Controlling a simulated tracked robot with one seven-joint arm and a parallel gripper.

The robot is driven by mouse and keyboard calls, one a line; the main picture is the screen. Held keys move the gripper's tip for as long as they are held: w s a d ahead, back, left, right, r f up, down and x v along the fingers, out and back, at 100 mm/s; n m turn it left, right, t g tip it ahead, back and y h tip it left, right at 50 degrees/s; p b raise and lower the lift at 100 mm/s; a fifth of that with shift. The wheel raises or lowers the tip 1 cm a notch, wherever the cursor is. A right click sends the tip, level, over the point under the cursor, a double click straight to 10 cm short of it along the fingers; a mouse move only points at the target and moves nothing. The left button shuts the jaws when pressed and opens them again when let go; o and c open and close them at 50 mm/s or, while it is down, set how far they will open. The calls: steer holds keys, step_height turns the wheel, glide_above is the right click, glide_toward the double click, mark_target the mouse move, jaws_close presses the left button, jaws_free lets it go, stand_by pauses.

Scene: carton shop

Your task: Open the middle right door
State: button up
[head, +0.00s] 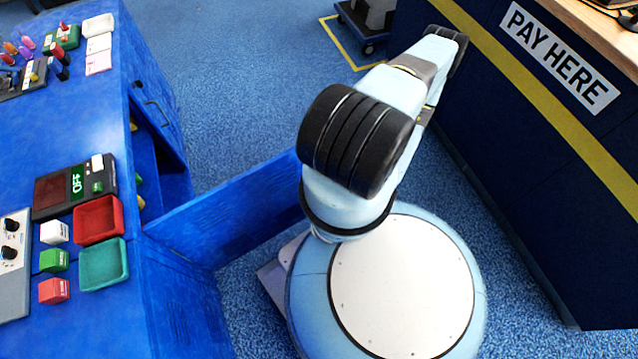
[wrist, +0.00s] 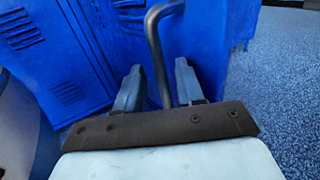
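A blue door (head: 235,210) stands swung out from the blue cabinet (head: 85,130) in the head view, and its far end passes behind my arm. I cannot tell which door of the cabinet it is. In the wrist view, a bent grey bar handle (wrist: 155,45) runs down in front of blue panels. My gripper (wrist: 160,85) has its two fingers apart, one on each side of this bar, with gaps showing beside it. The bar's lower end is hidden behind the gripper's dark plate. My gripper is hidden in the head view.
Another blue panel with a dark handle (head: 152,110) is farther back on the cabinet. A red tray (head: 98,219) and a green tray (head: 104,263) lie near the cabinet top's edge. A dark counter (head: 530,130) stands at right. Blue carpet lies between.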

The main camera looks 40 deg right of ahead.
steer(key=v, duration=1.3)
steer(key=shift+s+d, duration=0.15)
